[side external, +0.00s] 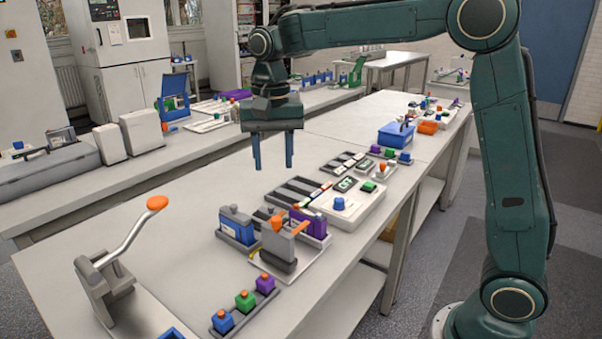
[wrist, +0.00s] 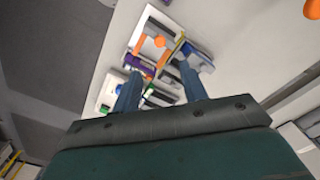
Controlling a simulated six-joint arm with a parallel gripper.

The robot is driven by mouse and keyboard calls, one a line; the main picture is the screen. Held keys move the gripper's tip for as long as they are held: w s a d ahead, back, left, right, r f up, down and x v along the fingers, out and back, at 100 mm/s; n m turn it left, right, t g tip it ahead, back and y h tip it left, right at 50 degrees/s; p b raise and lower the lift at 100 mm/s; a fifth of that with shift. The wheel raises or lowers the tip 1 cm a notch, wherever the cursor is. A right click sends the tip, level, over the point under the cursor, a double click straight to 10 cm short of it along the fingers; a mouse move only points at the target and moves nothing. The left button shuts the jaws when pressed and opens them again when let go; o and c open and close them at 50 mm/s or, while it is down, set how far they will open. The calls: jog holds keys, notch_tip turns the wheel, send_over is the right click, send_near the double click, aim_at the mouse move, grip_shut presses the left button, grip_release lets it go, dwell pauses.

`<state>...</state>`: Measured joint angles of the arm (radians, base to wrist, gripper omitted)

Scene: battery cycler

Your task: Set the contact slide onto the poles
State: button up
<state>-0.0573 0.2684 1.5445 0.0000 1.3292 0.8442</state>
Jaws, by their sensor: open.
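My gripper (side external: 273,166) is open and empty, pointing down, well above the bench. Its two blue fingers also show in the wrist view (wrist: 160,72). Below and in front of it, a grey fixture with orange parts (side external: 279,248) stands on a light plate; it looks like the contact slide, but I cannot be sure. Its orange knob (wrist: 160,42) shows beyond the fingertips in the wrist view. A blue cell (side external: 236,225) stands upright in a grey holder on its left, and a purple cell (side external: 308,222) on its right. The poles are too small to make out.
A lever press with an orange knob (side external: 157,203) stands at the front left. A rack of small coloured blocks (side external: 244,300) lies at the front edge. A white control box (side external: 350,205) and grey trays (side external: 297,190) lie behind the fixture.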

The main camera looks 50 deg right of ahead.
aim_at(276, 218)
notch_tip(276, 218, down, 14)
jog(key=shift+r, duration=0.1)
dwell(0.9)
grip_shut()
